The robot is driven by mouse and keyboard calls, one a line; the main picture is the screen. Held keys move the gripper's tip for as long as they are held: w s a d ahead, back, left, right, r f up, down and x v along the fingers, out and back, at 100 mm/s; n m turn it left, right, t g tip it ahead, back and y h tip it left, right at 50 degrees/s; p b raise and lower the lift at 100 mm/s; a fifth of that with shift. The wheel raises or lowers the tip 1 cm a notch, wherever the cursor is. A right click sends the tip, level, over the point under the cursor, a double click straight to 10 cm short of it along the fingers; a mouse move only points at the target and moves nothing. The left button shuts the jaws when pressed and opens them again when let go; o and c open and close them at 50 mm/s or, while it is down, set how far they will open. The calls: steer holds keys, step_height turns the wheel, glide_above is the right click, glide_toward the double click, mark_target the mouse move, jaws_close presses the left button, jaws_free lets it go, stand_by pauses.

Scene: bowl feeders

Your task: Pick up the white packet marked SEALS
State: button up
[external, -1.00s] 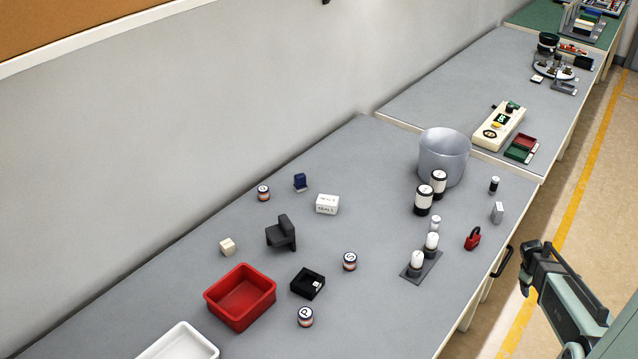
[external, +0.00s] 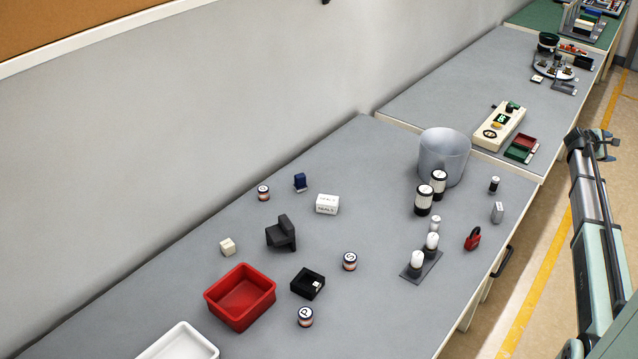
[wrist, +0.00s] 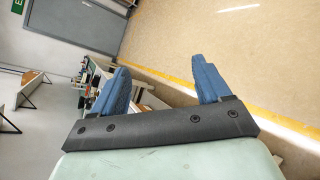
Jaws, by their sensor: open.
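The white packet marked SEALS (external: 327,204) lies on the grey bench in the external view, near the bench's middle and towards the wall. Nothing touches it. My gripper (wrist: 163,88) shows in the wrist view with its two blue fingers spread apart and nothing between them. In the external view my arm stands over the floor at the right, away from the bench, so my gripper is far from the packet. The packet cannot be made out in the wrist view.
A dark grey angled block (external: 282,234) stands just in front of the packet. A dark blue item (external: 300,182) and a striped round container (external: 263,193) are to its left. A red bin (external: 240,298), a grey pot (external: 444,157) and white cylinders (external: 417,261) also stand on the bench.

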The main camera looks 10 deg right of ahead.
steer(key=w+a+r+n+t+h, duration=0.1)
steer(key=w+a+r, duration=0.15)
steer(key=r, duration=0.45)
steer(key=w+a+r+n+t+h, duration=0.1)
steer(key=w+a+r, duration=0.1)
steer(key=w+r, duration=0.35)
steer(key=w+a+n+t+y, duration=0.1)
steer(key=w+a+t+y, duration=0.15)
steer(key=a, duration=1.15)
steer(key=w+a+n+t+y, duration=0.15)
steer(key=w+a, duration=0.25)
steer(key=a, duration=0.9)
steer(key=w+a+t+y, duration=0.2)
steer(key=w+a+y, duration=0.1)
steer(key=a, duration=1.1)
steer(key=m+g+y, duration=0.2)
steer(key=g+y, duration=0.8)
steer(key=g, duration=0.1)
glide_above(328, 199)
steer(key=d, duration=0.2)
step_height(328, 199, down, 8)
steer(key=f, duration=0.4)
steer(key=a+f, duration=0.1)
steer(key=f, duration=0.3)
steer(key=a+f, duration=0.1)
steer(key=f, duration=0.4)
steer(key=shift+s+a, duration=0.1)
steer(key=shift+c, duration=0.3)
